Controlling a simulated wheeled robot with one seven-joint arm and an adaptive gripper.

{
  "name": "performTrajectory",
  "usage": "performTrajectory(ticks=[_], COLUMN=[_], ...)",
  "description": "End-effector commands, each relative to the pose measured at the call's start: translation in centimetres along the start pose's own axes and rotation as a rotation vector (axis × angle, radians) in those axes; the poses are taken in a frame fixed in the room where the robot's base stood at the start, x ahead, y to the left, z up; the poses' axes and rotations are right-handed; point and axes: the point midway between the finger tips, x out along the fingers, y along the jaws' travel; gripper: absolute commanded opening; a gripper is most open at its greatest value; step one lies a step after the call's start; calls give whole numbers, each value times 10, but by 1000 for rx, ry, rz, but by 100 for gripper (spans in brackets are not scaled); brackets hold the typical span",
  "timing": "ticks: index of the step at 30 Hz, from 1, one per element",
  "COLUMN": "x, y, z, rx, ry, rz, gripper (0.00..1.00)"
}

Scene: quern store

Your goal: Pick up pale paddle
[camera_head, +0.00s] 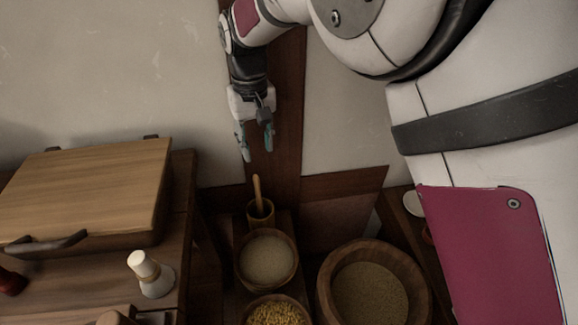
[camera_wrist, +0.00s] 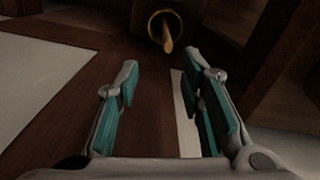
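A slim pale-tan handle (camera_head: 257,189) stands up out of a small round wooden cup (camera_head: 260,214) in the head view. It is the only paddle-like thing I see, and its lower end is hidden in the cup. In the wrist view the pale paddle (camera_wrist: 166,38) and the cup (camera_wrist: 152,20) show at the top middle, beyond my fingertips. My gripper (camera_head: 256,146) points down above the cup, with a clear gap to the handle. In the wrist view my gripper (camera_wrist: 162,72) has its teal-padded fingers apart and nothing between them.
A bowl of pale grain (camera_head: 267,259), a bowl of yellow pieces (camera_head: 276,314) and a large wooden tub (camera_head: 327,285) stand close to the cup. A table with a wooden box (camera_head: 88,190) and a pale bottle (camera_head: 150,274) is at left. The wall and dark post (camera_head: 289,110) rise behind.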

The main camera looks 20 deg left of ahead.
Motion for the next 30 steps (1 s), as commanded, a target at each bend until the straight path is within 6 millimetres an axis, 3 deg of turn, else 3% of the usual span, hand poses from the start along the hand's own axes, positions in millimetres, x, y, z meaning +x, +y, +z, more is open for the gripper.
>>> performTrajectory(ticks=[13, 23, 30], x=[76, 96, 125], y=[-5, -6, -10], z=[-2, -2, -2], rx=[-8, -7, -9], ry=[-6, -3, -5], rz=[2, 2, 3], gripper=[35, 35, 35])
